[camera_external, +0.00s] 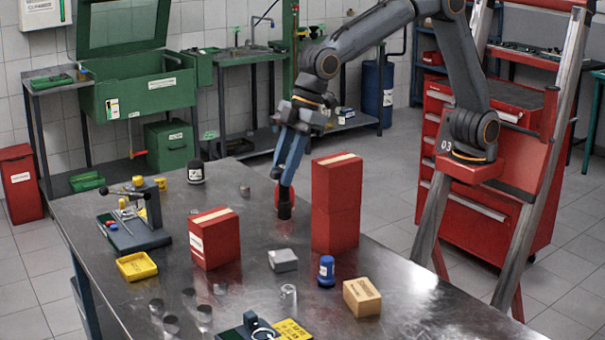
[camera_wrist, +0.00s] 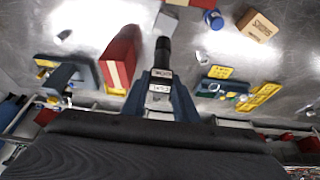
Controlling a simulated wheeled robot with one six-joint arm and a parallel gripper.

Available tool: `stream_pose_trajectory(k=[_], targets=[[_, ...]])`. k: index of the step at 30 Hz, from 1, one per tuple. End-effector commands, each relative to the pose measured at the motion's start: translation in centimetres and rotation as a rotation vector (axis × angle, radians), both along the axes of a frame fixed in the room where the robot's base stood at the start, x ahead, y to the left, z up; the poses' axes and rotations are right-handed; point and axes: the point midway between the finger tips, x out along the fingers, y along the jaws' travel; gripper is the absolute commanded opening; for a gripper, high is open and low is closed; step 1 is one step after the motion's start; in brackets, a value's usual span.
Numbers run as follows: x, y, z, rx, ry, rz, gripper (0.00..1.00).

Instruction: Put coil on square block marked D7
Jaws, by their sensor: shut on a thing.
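My gripper (camera_external: 286,188) points down over the far middle of the steel table, left of the tall red box. It is shut on a black stick-shaped coil (camera_external: 284,211), which hangs upright below the fingers. In the wrist view the coil (camera_wrist: 162,52) shows between my two fingers, with white labels near its top. I cannot tell whether its lower end touches the table. No D7 mark can be read on any block. A small grey block (camera_external: 283,260) lies in front of the coil; it also shows at the wrist view's top (camera_wrist: 166,22).
A tall red box (camera_external: 336,205) stands close right of the coil, a shorter red box (camera_external: 214,238) to its left. A blue cap (camera_external: 326,271), tan block (camera_external: 362,297), yellow tray (camera_external: 137,266), clamp stand (camera_external: 140,232) and several small metal cylinders occupy the table (camera_external: 430,310).

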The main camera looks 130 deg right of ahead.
Motion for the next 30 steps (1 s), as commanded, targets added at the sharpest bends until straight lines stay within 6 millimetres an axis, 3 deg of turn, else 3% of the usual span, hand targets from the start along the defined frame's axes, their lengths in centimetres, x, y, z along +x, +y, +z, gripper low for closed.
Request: stream_pose_trajectory(k=[9,14,21,30], targets=[[-0.2,0.1,-5.1,0.0,0.004,0.0,0.01],[-0.1,0.1,-6.1,0.0,0.001,0.0,0.01],[-0.2,0.1,-9.1,0.0,0.004,0.0,0.01],[-0.1,0.1,-9.6,0.0,0.0,0.0,0.01]])
